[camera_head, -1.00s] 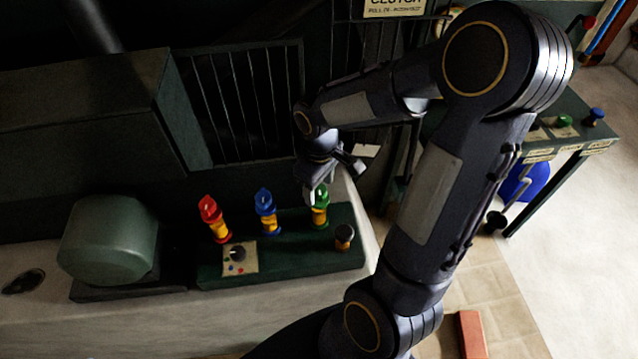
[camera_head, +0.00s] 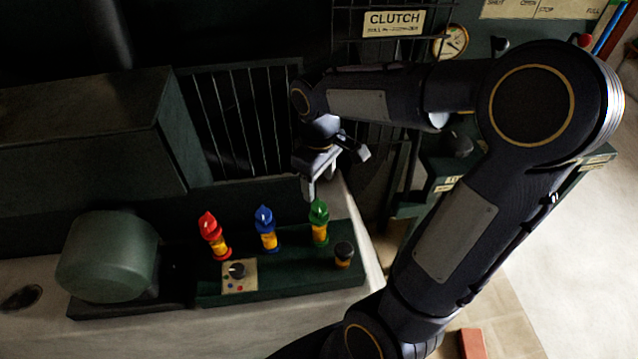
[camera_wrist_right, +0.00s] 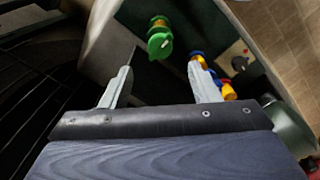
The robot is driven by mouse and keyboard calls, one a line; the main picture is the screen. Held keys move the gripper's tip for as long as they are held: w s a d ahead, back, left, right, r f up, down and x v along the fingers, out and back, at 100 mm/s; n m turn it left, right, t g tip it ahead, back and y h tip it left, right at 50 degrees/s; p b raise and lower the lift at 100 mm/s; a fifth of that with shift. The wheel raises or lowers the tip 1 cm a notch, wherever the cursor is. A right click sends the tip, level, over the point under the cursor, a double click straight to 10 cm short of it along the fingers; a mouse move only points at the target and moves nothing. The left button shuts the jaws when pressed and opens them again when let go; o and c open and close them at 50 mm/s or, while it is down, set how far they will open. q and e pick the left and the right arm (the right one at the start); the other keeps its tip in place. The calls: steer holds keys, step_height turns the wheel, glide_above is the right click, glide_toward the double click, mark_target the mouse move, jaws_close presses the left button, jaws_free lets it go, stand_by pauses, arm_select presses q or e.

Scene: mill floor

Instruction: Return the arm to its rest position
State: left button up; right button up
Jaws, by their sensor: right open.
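My right arm reaches in from the lower right of the head view and bends back over the green panel block. My right gripper (camera_head: 336,172) is open and empty, a little above and behind the green-topped handle (camera_head: 318,222). In the right wrist view the open fingers (camera_wrist_right: 163,90) have nothing between their tips, and the green-topped handle (camera_wrist_right: 159,42) shows beyond them. My left gripper is not in view.
A barred guard (camera_head: 240,118) stands behind. A CLUTCH sign (camera_head: 394,23) hangs at the back.

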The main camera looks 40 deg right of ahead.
stand_by(0.4)
steer(key=s+a+r+m+t+y, duration=0.3)
steer(key=s+a+m+t, duration=0.2)
steer(key=s+a, duration=0.4)
steer(key=s, duration=0.3)
steer(key=shift+a+t+y, duration=0.3)
steer(key=shift+y, duration=0.1)
